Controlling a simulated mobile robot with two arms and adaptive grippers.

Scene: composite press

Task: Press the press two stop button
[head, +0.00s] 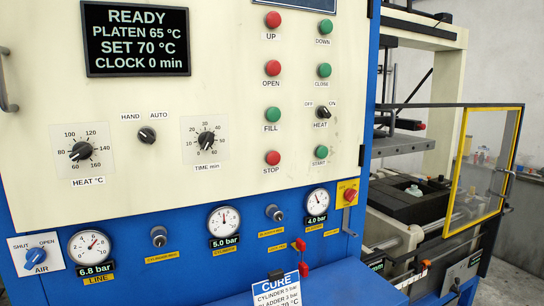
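In the head view, a red round stop button (272,158) is on the cream control panel (215,95), with a label reading STOP under it. It is the lowest button in its column. Nothing covers it. A green start button (321,152) is to its right, and a green fill button (272,114) is above it. No marking that says which press this panel belongs to is readable. Neither of my grippers is in view.
A black display (136,39) reads READY, PLATEN 65 °C. Heat (81,151) and time (206,140) knobs are at left. Gauges and valves line the blue lower panel, with a blue ledge (345,285) jutting out below. A press with a yellow-framed guard (482,165) stands right.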

